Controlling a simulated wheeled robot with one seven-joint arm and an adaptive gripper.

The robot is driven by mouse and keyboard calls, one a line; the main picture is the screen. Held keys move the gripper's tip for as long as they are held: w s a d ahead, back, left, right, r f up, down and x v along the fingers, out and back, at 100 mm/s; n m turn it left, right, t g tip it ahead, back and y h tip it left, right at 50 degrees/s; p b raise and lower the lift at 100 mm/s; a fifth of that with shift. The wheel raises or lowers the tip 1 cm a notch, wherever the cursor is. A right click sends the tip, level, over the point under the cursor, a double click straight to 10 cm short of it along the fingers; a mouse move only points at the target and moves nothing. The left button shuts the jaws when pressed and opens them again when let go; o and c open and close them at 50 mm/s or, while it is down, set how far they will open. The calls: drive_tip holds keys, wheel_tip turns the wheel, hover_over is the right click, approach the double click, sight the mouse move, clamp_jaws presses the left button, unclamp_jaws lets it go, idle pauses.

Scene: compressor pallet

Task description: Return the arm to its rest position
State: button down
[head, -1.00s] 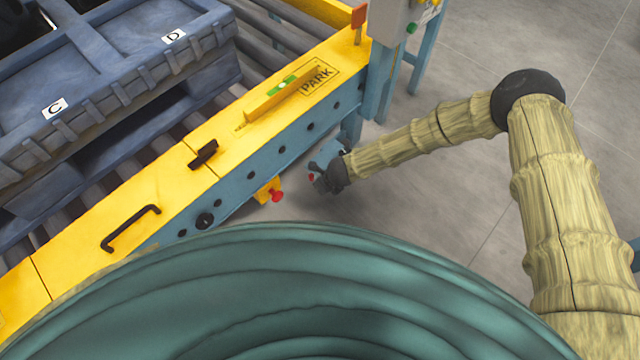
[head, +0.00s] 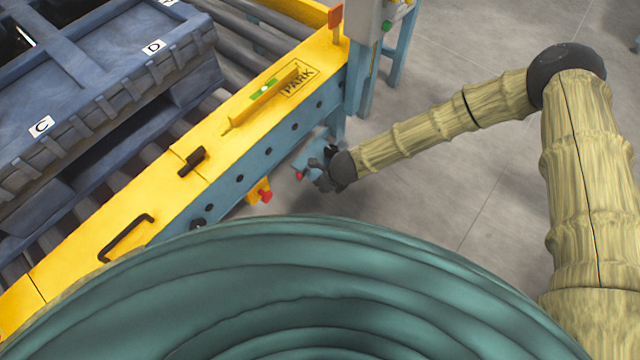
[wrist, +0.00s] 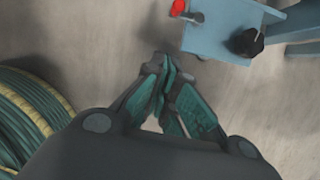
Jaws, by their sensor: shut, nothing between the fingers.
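My gripper (head: 322,172) hangs at the end of my bent arm in the head view, beside the blue side of the yellow-topped conveyor frame (head: 185,205). In the wrist view my gripper (wrist: 163,68) has its green-padded fingers together at the tips, with nothing held. It is over bare floor (wrist: 100,50), and no contact with the frame shows. A light blue bracket (wrist: 222,35) with a red knob and a black knob lies beyond the fingertips in the wrist view.
A blue pallet (head: 100,95) marked C and D sits on rollers at the left. The yellow rail carries a black handle (head: 126,238), a black latch (head: 192,161) and a yellow lever (head: 262,98) by the PARK label. A red knob (head: 265,196) sticks out below. Floor at right is clear.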

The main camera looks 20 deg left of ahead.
idle(0.5)
drive_tip(key=s+d+r+n+g+h, duration=0.1)
drive_tip(key=s+d+r+n, duration=0.1)
drive_tip(key=s+d+n, duration=0.85)
drive_tip(key=s+d+r+n+h, duration=0.15)
drive_tip(key=s+d+n, duration=0.35)
drive_tip(key=d, duration=1.1)
drive_tip(key=s+d+r+n+g+h, duration=0.1)
drive_tip(key=s+d+r+n+h, duration=0.1)
drive_tip(key=s+d+n, duration=0.9)
wheel_tip(320, 180, up, 19)
drive_tip(key=w+d+m+p, duration=0.1)
drive_tip(key=m+p, duration=0.3)
drive_tip(key=p, duration=1.5)
drive_tip(key=shift+w+d, duration=0.4)
drive_tip(key=shift+d, duration=0.3)
